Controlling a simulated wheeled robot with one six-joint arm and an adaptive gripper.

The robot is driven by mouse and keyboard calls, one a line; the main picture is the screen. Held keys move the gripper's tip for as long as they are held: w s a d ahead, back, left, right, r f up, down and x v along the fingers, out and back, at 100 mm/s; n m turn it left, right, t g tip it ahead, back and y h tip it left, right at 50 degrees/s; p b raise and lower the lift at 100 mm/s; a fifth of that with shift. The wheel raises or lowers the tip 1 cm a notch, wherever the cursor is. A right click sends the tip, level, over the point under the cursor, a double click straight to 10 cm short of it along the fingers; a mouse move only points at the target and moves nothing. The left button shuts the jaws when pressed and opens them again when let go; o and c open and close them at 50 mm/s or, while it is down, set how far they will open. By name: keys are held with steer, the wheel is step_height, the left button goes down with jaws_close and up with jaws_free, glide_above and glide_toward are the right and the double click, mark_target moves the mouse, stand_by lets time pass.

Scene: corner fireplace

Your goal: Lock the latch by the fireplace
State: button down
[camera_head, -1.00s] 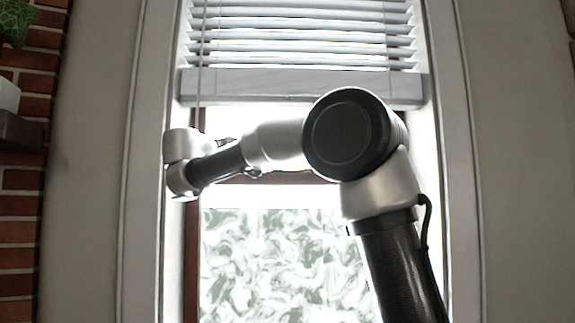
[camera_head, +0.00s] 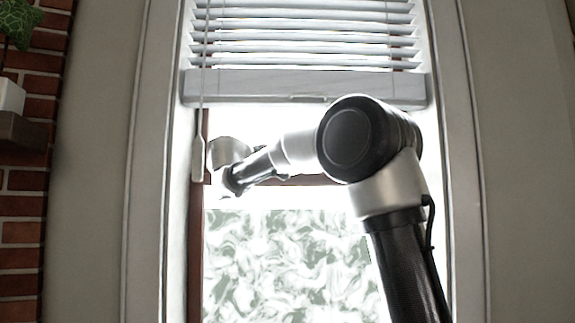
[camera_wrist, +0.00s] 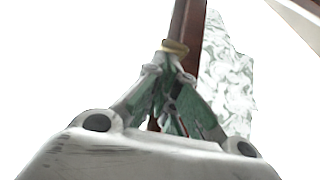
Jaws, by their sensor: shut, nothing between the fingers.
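My gripper (camera_wrist: 172,68) shows in the wrist view, its fingers drawn together at the tips and holding nothing. Just beyond the fingertips is a small brass-coloured piece (camera_wrist: 175,47) in front of the brown window frame (camera_wrist: 188,22). It may be the latch, but it is too small and washed out to be sure, and I cannot tell whether the tips touch it. In the head view the end of my arm is in front of the window's left side, by the brown frame (camera_head: 196,255). The gripper itself is not clear there, and I make out no latch.
White blinds (camera_head: 305,88) hang over the upper window, with a pull wand (camera_head: 198,158) at the left. Patterned glass (camera_head: 290,260) fills the lower pane. The brick fireplace wall (camera_head: 22,240) with a shelf (camera_head: 22,132) is at the far left.

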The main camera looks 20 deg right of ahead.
steer(key=shift+s+t, duration=0.1)
steer(key=shift+t, duration=0.2)
steer(key=shift+s+d+n, duration=0.1)
steer(key=shift+n, duration=0.3)
